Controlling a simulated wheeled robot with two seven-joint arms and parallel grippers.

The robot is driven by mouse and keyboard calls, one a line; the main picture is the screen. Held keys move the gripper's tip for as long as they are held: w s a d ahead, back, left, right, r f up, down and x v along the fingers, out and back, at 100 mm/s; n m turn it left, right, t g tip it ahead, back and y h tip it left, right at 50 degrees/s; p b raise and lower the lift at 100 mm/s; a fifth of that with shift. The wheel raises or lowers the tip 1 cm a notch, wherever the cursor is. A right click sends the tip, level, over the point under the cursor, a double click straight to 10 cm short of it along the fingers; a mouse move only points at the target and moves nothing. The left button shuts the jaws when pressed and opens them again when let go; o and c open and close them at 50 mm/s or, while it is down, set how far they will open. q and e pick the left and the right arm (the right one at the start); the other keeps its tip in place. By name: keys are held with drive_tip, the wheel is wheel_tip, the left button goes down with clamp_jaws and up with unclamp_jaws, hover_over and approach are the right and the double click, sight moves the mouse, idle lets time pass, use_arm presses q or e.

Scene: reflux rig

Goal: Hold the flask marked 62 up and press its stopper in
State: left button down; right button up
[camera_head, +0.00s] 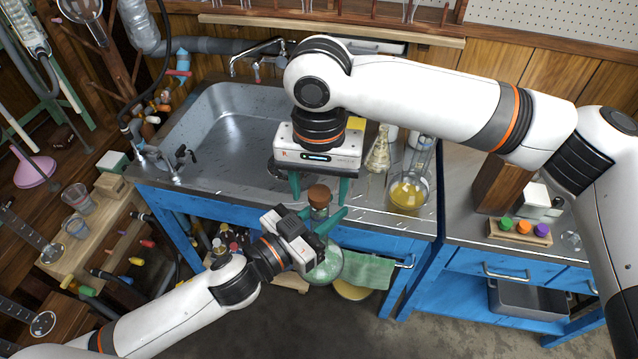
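A round flask (326,266) with pale greenish contents hangs in front of the blue sink bench. I cannot read a number on it. A brown stopper (319,194) sits at the top of its neck; how deep it sits I cannot tell. My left gripper (327,220) comes from the lower left, with its teal fingers shut around the flask neck, and partly hides the flask. My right gripper (320,192) points down from above. Its teal fingers are apart, one on each side of the stopper, with a gap visible around it. Whether its palm touches the stopper is unclear.
Behind is a metal sink (215,130) with a tap (258,50). A flask of yellow liquid (407,193) and a conical flask (378,152) stand on the bench to the right. A green towel (366,270) hangs at the bench front. Wooden shelves with beakers are at left.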

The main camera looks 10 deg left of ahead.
sight(319, 193)
wheel_tip(319, 193, up, 12)
idle(0.7)
idle(0.5)
use_arm(q)
drive_tip(key=w+a, duration=0.4)
drive_tip(key=a, duration=0.8)
use_arm(e)
drive_tip(key=shift+r, duration=0.2)
